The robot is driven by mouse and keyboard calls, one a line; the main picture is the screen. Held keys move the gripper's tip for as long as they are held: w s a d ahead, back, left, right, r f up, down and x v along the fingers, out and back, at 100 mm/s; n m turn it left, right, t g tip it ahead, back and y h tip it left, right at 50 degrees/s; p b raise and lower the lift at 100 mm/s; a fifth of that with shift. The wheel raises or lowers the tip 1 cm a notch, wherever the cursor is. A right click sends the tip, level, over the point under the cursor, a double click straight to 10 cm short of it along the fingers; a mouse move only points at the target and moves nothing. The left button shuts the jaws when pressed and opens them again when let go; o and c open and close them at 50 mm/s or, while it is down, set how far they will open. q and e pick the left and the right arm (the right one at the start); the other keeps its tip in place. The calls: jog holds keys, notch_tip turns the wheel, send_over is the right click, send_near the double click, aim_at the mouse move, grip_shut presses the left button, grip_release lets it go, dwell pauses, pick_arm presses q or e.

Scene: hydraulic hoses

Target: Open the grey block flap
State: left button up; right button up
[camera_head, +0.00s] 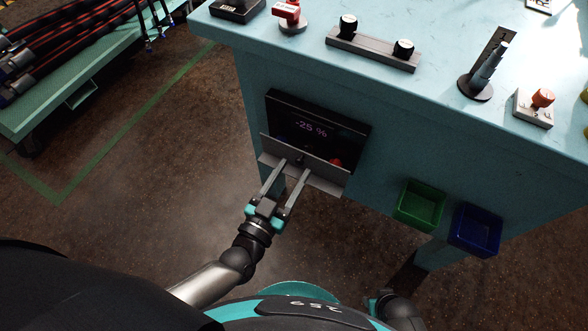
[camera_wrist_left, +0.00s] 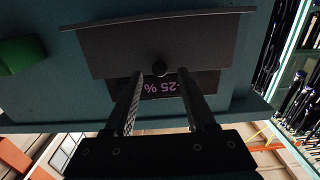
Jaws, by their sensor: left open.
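The grey flap (camera_head: 318,171) is on the front of the teal bench, below a dark display that reads "-25 %" (camera_head: 311,129). My left gripper (camera_head: 295,168) is open and empty. How far the flap is tilted is unclear.
A green bin (camera_head: 420,205) and a blue bin (camera_head: 475,229) hang on the bench front to the right. Fittings stand on the bench top (camera_head: 432,84). A green rack (camera_head: 75,75) with hoses is at the upper left. The floor left of the bench is clear.

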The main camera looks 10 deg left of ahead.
pick_arm(q)
jog(key=shift+w+d, duration=0.25)
jog(key=shift+w, duration=0.45)
jog(key=shift+c, duration=0.2)
grip_shut()
dwell(0.9)
